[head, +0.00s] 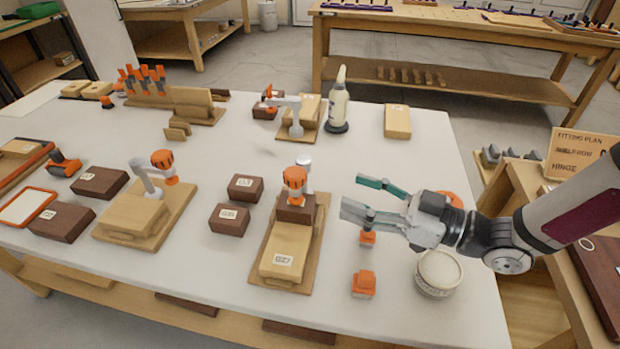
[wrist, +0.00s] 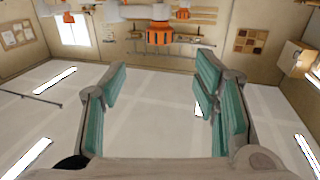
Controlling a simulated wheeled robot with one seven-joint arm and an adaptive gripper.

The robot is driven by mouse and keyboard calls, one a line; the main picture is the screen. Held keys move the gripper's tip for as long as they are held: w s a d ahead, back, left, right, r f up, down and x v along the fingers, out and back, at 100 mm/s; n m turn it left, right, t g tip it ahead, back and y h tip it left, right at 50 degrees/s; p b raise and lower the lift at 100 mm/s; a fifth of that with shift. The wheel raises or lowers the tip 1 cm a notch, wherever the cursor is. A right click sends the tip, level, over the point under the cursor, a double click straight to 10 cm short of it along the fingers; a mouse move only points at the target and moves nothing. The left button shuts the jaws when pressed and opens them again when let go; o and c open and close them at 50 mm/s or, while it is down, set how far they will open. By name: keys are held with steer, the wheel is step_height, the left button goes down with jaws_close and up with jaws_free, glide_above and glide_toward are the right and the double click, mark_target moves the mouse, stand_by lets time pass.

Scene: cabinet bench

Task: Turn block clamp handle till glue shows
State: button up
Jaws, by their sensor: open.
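A clamp with an orange handle (head: 294,177) and grey arm stands on a wooden board (head: 307,245). It sits over a dark block (head: 296,209) beside a pale block (head: 285,250) labelled 027. A second orange-handled clamp (head: 164,162) stands on the board to the left, over a pale block (head: 133,212). A third clamp (head: 292,101) is farther back. My gripper (head: 352,194) is open and empty, right of the nearest clamp and apart from it. An orange handle (wrist: 158,35) shows beyond the open fingers in the wrist view. I see no glue at the block joints.
A glue bottle (head: 338,105) stands at the back. Dark blocks (head: 245,188) lie between the two front clamps. Small orange-topped pieces (head: 364,284) and a round pale tub (head: 438,272) are near my gripper. The white bench top (head: 400,165) is clear behind my gripper.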

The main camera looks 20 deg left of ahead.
mark_target(304, 177)
steer(key=a, duration=1.3)
steer(key=shift+w+a, duration=0.15)
steer(key=shift+a, duration=0.15)
steer(key=c, duration=1.2)
steer(key=shift+m+t, duration=0.4)
